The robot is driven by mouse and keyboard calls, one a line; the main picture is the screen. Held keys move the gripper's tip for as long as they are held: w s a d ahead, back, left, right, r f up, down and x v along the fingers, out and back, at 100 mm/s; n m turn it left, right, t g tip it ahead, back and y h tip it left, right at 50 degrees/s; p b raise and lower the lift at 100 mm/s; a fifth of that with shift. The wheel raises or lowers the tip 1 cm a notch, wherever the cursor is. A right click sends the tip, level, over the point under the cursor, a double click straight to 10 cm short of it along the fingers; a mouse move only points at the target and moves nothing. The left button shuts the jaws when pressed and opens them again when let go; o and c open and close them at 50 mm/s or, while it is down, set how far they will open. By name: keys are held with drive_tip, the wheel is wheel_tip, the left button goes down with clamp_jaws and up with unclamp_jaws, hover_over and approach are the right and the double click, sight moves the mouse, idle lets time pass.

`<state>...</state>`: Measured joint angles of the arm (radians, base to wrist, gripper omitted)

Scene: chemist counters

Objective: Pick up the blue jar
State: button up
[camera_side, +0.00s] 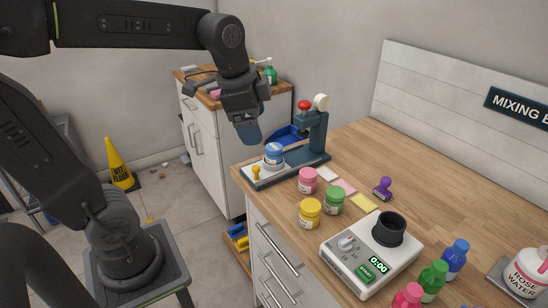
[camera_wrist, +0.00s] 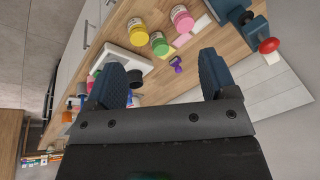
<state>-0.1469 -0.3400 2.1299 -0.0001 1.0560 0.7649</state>
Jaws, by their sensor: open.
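The blue jar (camera_side: 273,153) has a blue lid and a pale label. It stands upright on the base of a dark blue press (camera_side: 312,140) at the counter's left end in the side view. My gripper (camera_side: 248,132) hangs above and a little left of the jar, apart from it. In the wrist view my gripper (camera_wrist: 165,82) is open, with its two blue fingers wide apart and nothing between them. The blue jar does not show in the wrist view.
Pink (camera_side: 308,180), green (camera_side: 334,200) and yellow (camera_side: 310,213) jars stand right of the press. A timer device (camera_side: 371,250) and bottles (camera_side: 455,258) are nearer the front. A purple stamp (camera_side: 383,188) stands behind. A yellow knob (camera_side: 256,172) is left of the blue jar.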

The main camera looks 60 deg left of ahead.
drive_tip(key=w+a+m+g, duration=0.1)
drive_tip(key=w+a+m, duration=0.3)
drive_tip(key=w, duration=0.2)
drive_tip(key=m+g, duration=0.2)
drive_tip(key=m, duration=0.5)
approach(274, 147)
drive_tip(key=f, duration=1)
drive_tip(key=shift+w+a+f, duration=0.2)
drive_tip(key=shift+f, duration=0.2)
drive_tip(key=c, duration=1.1)
drive_tip(key=shift+r, duration=0.1)
